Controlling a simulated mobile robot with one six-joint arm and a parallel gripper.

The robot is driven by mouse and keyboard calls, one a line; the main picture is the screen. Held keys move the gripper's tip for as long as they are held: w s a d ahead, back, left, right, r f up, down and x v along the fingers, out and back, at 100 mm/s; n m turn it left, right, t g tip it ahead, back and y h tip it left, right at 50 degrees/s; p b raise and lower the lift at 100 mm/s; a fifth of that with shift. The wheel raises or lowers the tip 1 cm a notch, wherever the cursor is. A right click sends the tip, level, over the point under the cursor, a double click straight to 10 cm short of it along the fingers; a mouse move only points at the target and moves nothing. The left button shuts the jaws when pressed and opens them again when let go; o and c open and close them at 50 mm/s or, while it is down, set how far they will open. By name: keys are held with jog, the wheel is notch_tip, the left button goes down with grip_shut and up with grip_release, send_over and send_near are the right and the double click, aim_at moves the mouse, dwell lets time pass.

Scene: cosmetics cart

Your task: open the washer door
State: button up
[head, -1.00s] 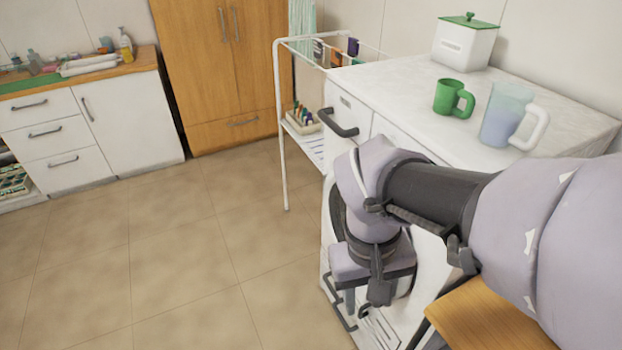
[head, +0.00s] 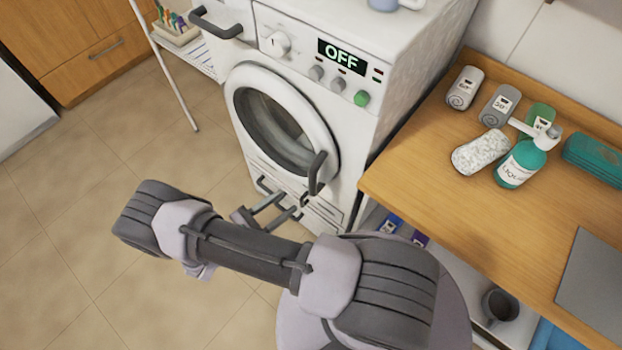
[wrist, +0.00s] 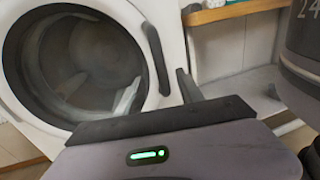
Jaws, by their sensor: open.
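The white washer (head: 345,105) shows OFF on its display. Its round door (head: 236,100) with dark glass looks closed. The dark door handle (head: 317,174) is upright on the door's right side. My gripper (head: 286,206) is open and empty, low in front of the door, just below and left of the handle in the head view. In the wrist view the handle (wrist: 157,60) appears between and beyond the two fingers of my gripper (wrist: 158,92). It looks apart from them, though the exact gap is hard to judge.
A wooden counter (head: 470,225) stands right of the washer, with rolled towels (head: 500,105), a teal pump bottle (head: 520,163) and a grey panel. A shelf below holds a dark mug (head: 500,305). A white rack (head: 165,60) stands left. The floor in front is clear.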

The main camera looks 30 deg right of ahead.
aim_at(313, 182)
jog(key=d, duration=0.3)
jog(key=w+d, duration=0.1)
jog(key=d, duration=0.7)
jog(key=shift+w+b, duration=0.35)
grip_shut()
dwell(0.6)
